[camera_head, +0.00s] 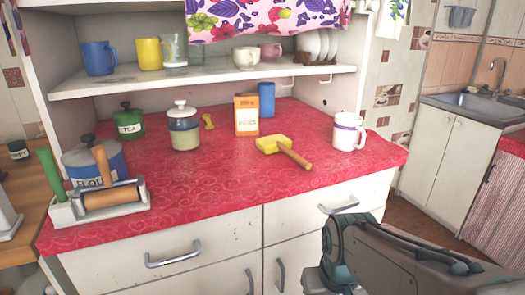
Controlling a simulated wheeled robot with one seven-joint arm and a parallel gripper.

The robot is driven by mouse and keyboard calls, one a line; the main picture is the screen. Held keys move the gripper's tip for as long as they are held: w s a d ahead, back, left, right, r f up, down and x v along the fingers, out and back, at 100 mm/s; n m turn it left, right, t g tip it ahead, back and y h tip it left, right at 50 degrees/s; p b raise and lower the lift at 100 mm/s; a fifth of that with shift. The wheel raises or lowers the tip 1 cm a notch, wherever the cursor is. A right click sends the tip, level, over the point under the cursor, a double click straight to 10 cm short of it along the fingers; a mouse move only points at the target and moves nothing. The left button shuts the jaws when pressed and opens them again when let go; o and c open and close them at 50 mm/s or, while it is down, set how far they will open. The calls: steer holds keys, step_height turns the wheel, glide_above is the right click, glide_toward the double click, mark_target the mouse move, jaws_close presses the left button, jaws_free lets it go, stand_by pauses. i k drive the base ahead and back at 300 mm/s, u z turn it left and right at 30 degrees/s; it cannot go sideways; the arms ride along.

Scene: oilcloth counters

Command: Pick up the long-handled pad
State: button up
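The long-handled pad (268,145) lies on the red oilcloth counter (225,180). It has a yellow square head and a brown handle (296,158) that points toward the front right. Nothing touches it and it shows fully. My arm comes in from the lower right, in front of the counter and its drawers. Its end, my gripper (338,268), is below and to the right of the pad, well apart from it. The fingertips are not clearly visible, so I cannot tell whether it is open.
A white mug (348,131) stands right of the pad. A shelf (215,78) overhangs the back. The front middle is clear.

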mark_target(271, 144)
steer(key=z, duration=0.05)
steer(key=k, duration=1.2)
steer(key=z, duration=0.55)
steer(key=i, duration=0.6)
steer(key=z, duration=0.65)
steer(key=i, duration=0.8)
steer(key=u, duration=0.7)
steer(key=i, duration=0.75)
steer(key=u, duration=0.7)
